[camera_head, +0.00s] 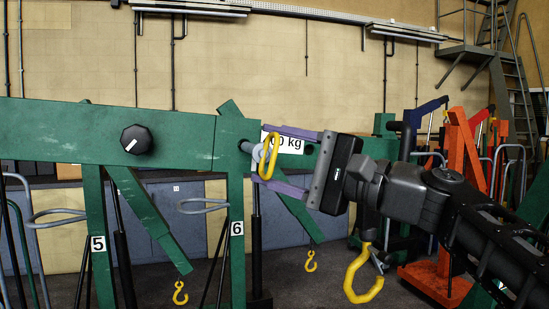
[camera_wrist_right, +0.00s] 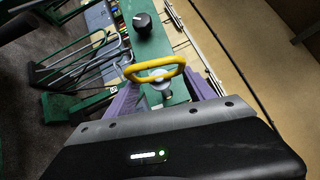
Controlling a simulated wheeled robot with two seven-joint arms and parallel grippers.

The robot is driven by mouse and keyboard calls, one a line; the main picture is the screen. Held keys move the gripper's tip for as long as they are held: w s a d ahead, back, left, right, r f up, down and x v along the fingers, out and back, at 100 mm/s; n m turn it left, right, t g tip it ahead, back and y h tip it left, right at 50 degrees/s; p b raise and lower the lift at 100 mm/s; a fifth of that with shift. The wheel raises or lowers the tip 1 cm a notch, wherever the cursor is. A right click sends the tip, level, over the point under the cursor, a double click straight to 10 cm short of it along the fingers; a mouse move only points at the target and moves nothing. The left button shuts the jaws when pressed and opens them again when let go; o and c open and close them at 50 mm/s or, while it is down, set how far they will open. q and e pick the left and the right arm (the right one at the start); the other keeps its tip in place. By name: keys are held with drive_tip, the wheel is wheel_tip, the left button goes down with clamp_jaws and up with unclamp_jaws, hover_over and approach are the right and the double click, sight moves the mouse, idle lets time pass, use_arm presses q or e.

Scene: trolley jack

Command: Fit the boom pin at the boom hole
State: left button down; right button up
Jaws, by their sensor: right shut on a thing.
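The boom pin has a yellow loop handle (camera_head: 270,157) and a grey shank (camera_head: 257,153). My right gripper (camera_head: 263,155) is shut on it, with one purple finger above and one below the handle. In the right wrist view, the yellow handle (camera_wrist_right: 155,72) spans between the fingers, with the grey pin end (camera_wrist_right: 160,86) beside it. The green boom (camera_head: 60,128) runs across the left of the head view. The shank lies right at a dark spot on the boom (camera_head: 244,146), probably the hole; I cannot tell whether it is inside. My left gripper is not in view.
A black knob (camera_head: 136,139) sticks out of the boom. A weight label (camera_head: 290,143) is partly covered by my right gripper. Yellow hooks (camera_head: 364,275) hang below. Grey handles (camera_head: 203,206) stand out near green posts. An orange stand (camera_head: 462,170) is at the right.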

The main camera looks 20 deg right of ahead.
sight(261, 150)
drive_tip(key=shift+w+a+r+p, duration=0.15)
drive_tip(key=shift+w+p, duration=0.55)
drive_tip(key=shift+w, duration=1.15)
drive_tip(key=shift+w+a+f+p, duration=0.1)
drive_tip(key=shift+w+p, duration=0.55)
drive_tip(key=shift+w, duration=1.15)
drive_tip(key=shift+w+a+r+p, duration=0.1)
drive_tip(key=shift+w+p, duration=0.8)
drive_tip(key=shift+w, duration=1.05)
drive_tip(key=o, duration=1.9)
drive_tip(key=shift+w, duration=0.1)
drive_tip(key=b+v, duration=0.3)
drive_tip(key=v, duration=0.5)
drive_tip(key=shift+b, duration=0.35)
drive_tip(key=shift+a, duration=0.1)
